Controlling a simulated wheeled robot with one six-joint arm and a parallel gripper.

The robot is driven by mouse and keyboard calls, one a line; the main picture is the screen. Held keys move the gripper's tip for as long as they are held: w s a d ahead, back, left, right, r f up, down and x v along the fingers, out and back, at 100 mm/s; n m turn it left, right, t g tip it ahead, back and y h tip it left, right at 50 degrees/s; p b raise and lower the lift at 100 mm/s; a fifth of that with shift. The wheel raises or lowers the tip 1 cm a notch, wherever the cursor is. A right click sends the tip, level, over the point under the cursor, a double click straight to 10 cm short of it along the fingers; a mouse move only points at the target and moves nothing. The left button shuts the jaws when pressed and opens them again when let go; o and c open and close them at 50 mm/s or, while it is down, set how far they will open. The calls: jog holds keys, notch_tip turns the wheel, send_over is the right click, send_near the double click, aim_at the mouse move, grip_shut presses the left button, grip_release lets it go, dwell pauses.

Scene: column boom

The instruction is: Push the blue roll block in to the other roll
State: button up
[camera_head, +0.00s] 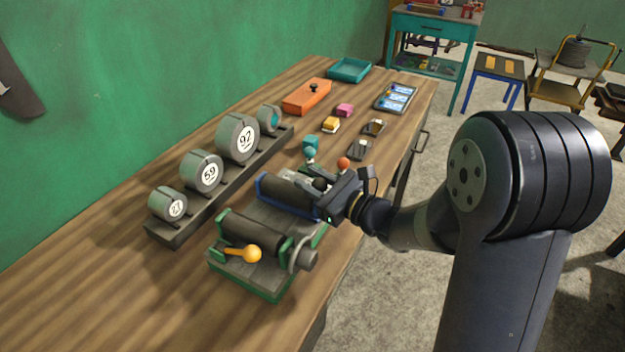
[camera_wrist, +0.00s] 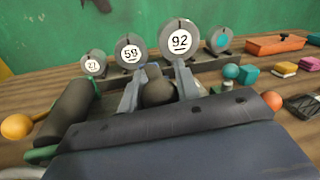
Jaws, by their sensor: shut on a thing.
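The blue roll block (camera_head: 262,186) is a blue-ended carriage with a dark roll on the grey bed of a bench device. The other roll (camera_head: 250,229) is dark and lies in the green-framed end (camera_head: 245,283), nearer the camera. A gap of bare bed (camera_head: 277,219) separates the two. My gripper (camera_head: 321,187) is at the right end of the blue block, shut on a black ball knob (camera_head: 319,184). The gripper hides part of the blue block.
An orange ball lever (camera_head: 252,254) and a grey handwheel (camera_head: 302,256) are on the green end. Red (camera_head: 344,162) and teal (camera_head: 310,153) balls stand behind the gripper. A rack of numbered rings (camera_head: 200,205) lies left. Bare bench lies at the front left.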

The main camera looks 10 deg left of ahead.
grip_shut()
jog(key=shift+s+a+f+b, duration=0.1)
jog(key=shift+s+a+b, duration=0.15)
jog(key=shift+s+b, duration=0.3)
jog(key=shift+s+a+f+b, duration=0.1)
jog(key=shift+s+a+b, duration=0.15)
jog(key=shift+s, duration=0.35)
jog(key=shift+s+r, duration=0.2)
jog(key=shift+s, duration=0.15)
jog(key=o, duration=1)
grip_release()
